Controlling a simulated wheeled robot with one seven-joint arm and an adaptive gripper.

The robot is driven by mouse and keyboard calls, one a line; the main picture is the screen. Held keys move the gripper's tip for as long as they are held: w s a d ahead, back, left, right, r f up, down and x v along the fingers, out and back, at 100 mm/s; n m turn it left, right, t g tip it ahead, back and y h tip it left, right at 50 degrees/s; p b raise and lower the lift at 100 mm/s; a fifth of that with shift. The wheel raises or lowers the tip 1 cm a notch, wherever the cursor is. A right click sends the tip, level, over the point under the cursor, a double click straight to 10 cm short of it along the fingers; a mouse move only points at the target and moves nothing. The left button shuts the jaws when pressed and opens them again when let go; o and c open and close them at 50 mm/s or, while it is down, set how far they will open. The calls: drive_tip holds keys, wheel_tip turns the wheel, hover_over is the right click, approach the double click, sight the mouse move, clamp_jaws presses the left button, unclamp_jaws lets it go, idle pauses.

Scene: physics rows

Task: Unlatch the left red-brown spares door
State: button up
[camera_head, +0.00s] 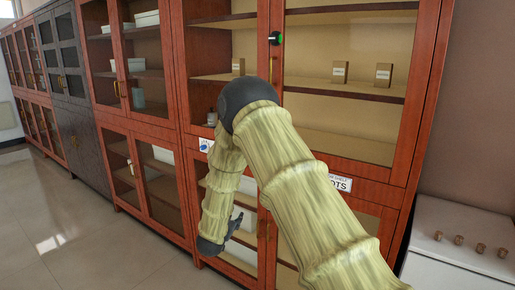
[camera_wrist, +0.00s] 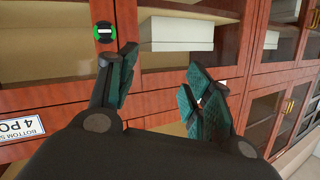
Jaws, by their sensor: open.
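The red-brown cabinet (camera_head: 436,62) has glazed doors above and below. A round green latch with a white bar (camera_wrist: 104,32) sits on a door stile in the wrist view, which looks upside down. It seems to be on the lower doors; my arm appears to hide it in the head view. A black knob with a green mark (camera_head: 276,38) is on the upper door stile. My gripper (camera_head: 209,246) is open and empty in front of the lower left glass door (camera_head: 222,190). In the wrist view my gripper (camera_wrist: 162,60) has one fingertip beside the latch; contact cannot be told.
White boxes (camera_wrist: 177,29) show behind the lower glass. A label (camera_wrist: 24,128) is on the rail between upper and lower doors. More cabinets (camera_head: 62,75) line the wall at left. The floor at left is clear.

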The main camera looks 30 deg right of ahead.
drive_tip(key=w+d+r+m+g+h+b, duration=0.1)
drive_tip(key=w+d+r+m+h, duration=0.15)
drive_tip(key=r, duration=0.55)
drive_tip(key=w+d+r+m+g+h, duration=0.15)
drive_tip(key=d+r+m, duration=0.25)
drive_tip(key=r, duration=0.4)
drive_tip(key=w+d+r+m+g+h+b, duration=0.1)
drive_tip(key=w+d+r+m+g+h, duration=0.2)
drive_tip(key=r, duration=0.6)
drive_tip(key=w+d+t+p, duration=0.1)
drive_tip(key=w+d, duration=0.2)
drive_tip(key=d, duration=0.6)
drive_tip(key=shift+d+f+m+y+p, duration=0.25)
drive_tip(key=shift+d+m+y+p, duration=0.05)
drive_tip(key=shift+m+y+p, duration=0.1)
drive_tip(key=shift+t, duration=0.25)
drive_tip(key=c, duration=1.1)
